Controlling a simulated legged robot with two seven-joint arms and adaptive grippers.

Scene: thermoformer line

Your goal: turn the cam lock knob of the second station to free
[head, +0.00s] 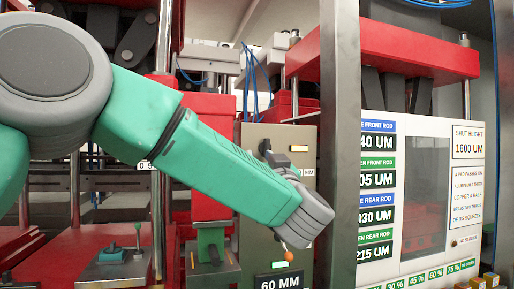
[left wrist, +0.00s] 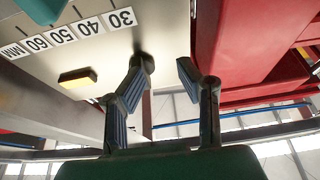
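My left arm crosses the head view from the left. Its gripper (head: 268,155) reaches up in front of a pale station panel (head: 252,133), with the fingers small and dark there. In the left wrist view the two fingers of the gripper (left wrist: 163,66) stand apart with a gap between their tips. The left fingertip is close to the pale panel (left wrist: 100,25), by a dark rounded shape that may be the cam lock knob; I cannot tell whether they touch. No knob shows clearly in the head view. My right gripper is in neither view.
The panel carries a millimetre scale (left wrist: 80,32) and a yellow block (left wrist: 78,77). A red machine body (left wrist: 235,45) lies close on the right in the wrist view. In the head view, a steel post (head: 339,120) and an orange-balled lever (head: 288,256) are near my wrist.

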